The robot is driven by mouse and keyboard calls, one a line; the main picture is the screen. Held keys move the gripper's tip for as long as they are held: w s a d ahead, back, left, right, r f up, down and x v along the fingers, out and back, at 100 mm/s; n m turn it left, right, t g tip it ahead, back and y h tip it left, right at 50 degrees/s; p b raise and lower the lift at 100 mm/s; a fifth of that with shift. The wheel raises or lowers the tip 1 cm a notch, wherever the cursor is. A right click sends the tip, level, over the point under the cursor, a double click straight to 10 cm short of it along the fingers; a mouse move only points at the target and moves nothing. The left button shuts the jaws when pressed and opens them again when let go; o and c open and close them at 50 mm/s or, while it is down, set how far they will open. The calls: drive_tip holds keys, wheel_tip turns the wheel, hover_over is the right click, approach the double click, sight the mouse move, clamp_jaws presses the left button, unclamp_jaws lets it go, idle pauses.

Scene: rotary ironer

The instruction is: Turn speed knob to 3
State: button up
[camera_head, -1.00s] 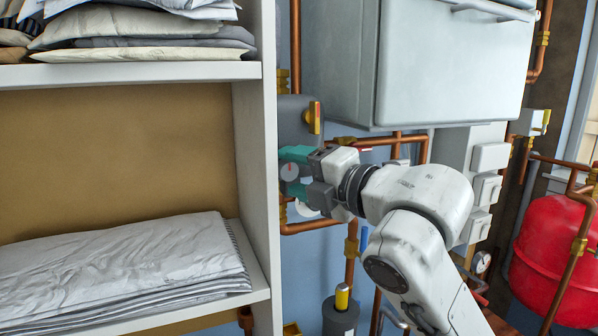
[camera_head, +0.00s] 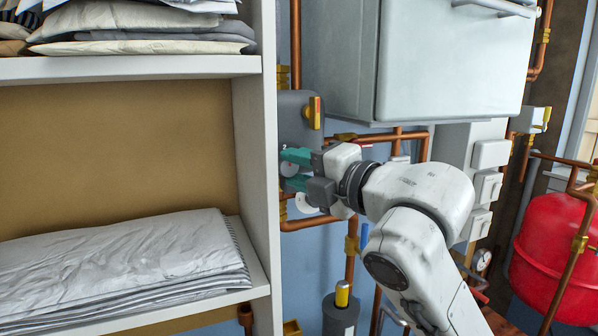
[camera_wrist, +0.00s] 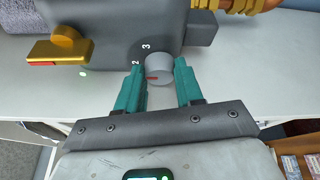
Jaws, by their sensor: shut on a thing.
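The speed knob (camera_wrist: 160,69) is a round grey knob with a red mark, on a dark grey housing (camera_wrist: 120,18). The white numbers 2 and 3 show on the housing beside it in the wrist view. The red mark lies on the knob's left side there, not lined up with the 3. My gripper (camera_wrist: 159,72) is shut on the knob, with one teal finger on each side. In the head view my gripper (camera_head: 286,169) reaches in from the right at the housing (camera_head: 292,118), and the knob shows partly between the fingers.
A yellow lever (camera_head: 314,112) stands on the housing above the knob. A white shelf unit (camera_head: 258,170) with folded linen is close on the left. Copper pipes (camera_head: 312,222) run just below my gripper. A grey cabinet (camera_head: 450,70) hangs above my arm.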

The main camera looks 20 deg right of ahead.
drive_tip(key=m+b, duration=0.1)
drive_tip(key=m, duration=0.1)
drive_tip(key=f+m+t+b, duration=0.1)
drive_tip(key=m+b, duration=0.1)
drive_tip(key=shift+a+m+t+b, duration=0.1)
drive_tip(key=shift+m+t+b, duration=0.2)
drive_tip(key=shift+m, duration=0.1)
drive_tip(key=m+t+b, duration=0.1)
drive_tip(key=m, duration=0.2)
drive_tip(key=shift+a+f+m, duration=0.1)
drive_tip(key=shift+m, duration=0.3)
drive_tip(key=shift+m+t+h, duration=0.7)
drive_tip(key=shift+m+t, duration=0.1)
drive_tip(key=shift+m, duration=1.1)
drive_tip(key=o, duration=1)
drive_tip(key=shift+s+f+b, duration=0.1)
drive_tip(key=shift+b, duration=0.25)
